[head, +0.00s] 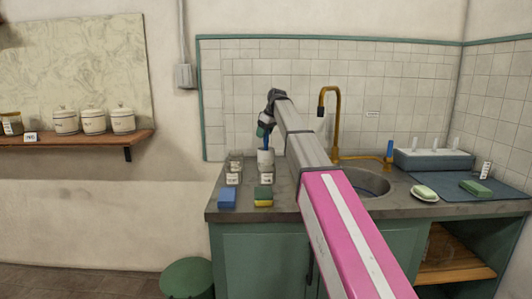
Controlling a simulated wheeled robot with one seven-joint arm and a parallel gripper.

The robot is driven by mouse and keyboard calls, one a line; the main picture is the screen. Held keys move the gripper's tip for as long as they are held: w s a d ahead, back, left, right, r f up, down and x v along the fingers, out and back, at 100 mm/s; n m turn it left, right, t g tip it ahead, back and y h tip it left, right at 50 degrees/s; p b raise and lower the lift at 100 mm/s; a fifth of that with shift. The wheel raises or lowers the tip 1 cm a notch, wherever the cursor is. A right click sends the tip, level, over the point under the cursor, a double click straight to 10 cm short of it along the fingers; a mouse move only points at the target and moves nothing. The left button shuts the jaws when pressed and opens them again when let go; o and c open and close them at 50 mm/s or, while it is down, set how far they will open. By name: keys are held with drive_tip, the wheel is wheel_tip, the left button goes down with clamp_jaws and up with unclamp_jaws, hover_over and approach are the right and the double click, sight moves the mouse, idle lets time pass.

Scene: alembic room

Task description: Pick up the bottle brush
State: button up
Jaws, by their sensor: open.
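My gripper (264,128) is at the end of my arm above the left part of the counter, pointing down. It is open. Directly below it, a white cup (265,158) stands on the counter. A thin blue handle (266,142) rises from the cup toward my gripper; it may be the bottle brush, but it is too small to be sure. Whether the fingers are around or beside it cannot be told. My arm covers part of the counter and sink.
Small labelled jars (234,172) stand left of the cup. A blue sponge (227,198) and a green-yellow sponge (263,196) lie in front. The brass tap (337,110) and sink (368,183) are to the right. A green stool (188,278) stands on the floor at left.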

drive_tip(key=c, duration=1)
drive_tip(key=shift+r, duration=0.15)
